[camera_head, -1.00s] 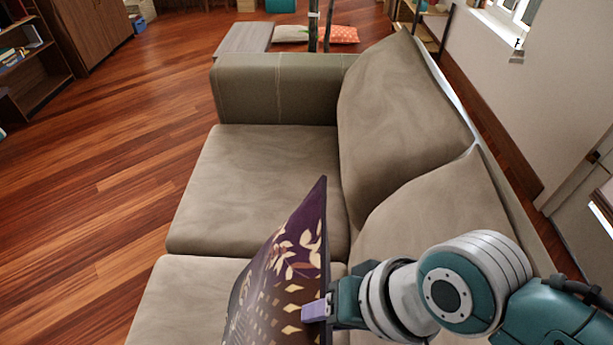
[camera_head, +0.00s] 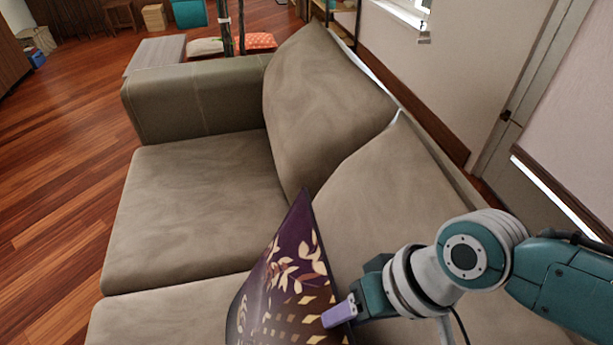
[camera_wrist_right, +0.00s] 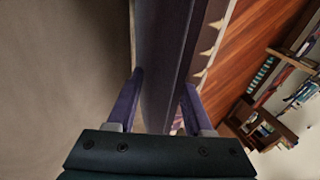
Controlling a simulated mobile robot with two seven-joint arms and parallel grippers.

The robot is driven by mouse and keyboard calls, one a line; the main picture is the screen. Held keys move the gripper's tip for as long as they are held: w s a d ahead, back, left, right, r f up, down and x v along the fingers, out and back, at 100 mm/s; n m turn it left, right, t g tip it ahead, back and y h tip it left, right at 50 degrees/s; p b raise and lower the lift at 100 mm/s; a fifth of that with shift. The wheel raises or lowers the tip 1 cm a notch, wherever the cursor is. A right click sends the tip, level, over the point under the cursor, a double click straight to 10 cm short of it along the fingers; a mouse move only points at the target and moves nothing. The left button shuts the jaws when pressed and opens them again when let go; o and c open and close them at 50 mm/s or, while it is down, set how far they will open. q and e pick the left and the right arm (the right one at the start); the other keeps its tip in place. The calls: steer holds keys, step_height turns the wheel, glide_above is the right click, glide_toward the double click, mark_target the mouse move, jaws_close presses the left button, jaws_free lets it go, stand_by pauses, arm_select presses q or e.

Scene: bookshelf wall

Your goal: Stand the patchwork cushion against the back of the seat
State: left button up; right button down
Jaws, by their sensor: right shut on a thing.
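The patchwork cushion (camera_head: 285,285) is dark purple with cream leaf and diamond shapes. It stands tilted on its edge above the near seat of the grey-brown sofa; its lower part is cut off by the frame. My right gripper (camera_head: 340,313) is shut on the cushion's edge on its right side. In the right wrist view the cushion (camera_wrist_right: 165,70) lies between the two purple fingers of the right gripper (camera_wrist_right: 160,105). The near back cushion (camera_head: 375,190) of the sofa rises behind it. I cannot tell whether the cushion touches the back or the seat (camera_head: 150,310). My left gripper is not in view.
The far seat (camera_head: 200,200) is bare, with a sofa arm (camera_head: 200,95) beyond it. A wall and door (camera_head: 540,190) stand behind the sofa on the right. A low grey bench (camera_head: 155,55) and a red cushion (camera_head: 255,41) are at the back. Open wooden floor (camera_head: 60,180) lies left.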

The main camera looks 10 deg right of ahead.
steer(key=shift+c, duration=1.1)
jaws_free()
steer(key=p+v, duration=0.3)
steer(key=v, duration=0.7)
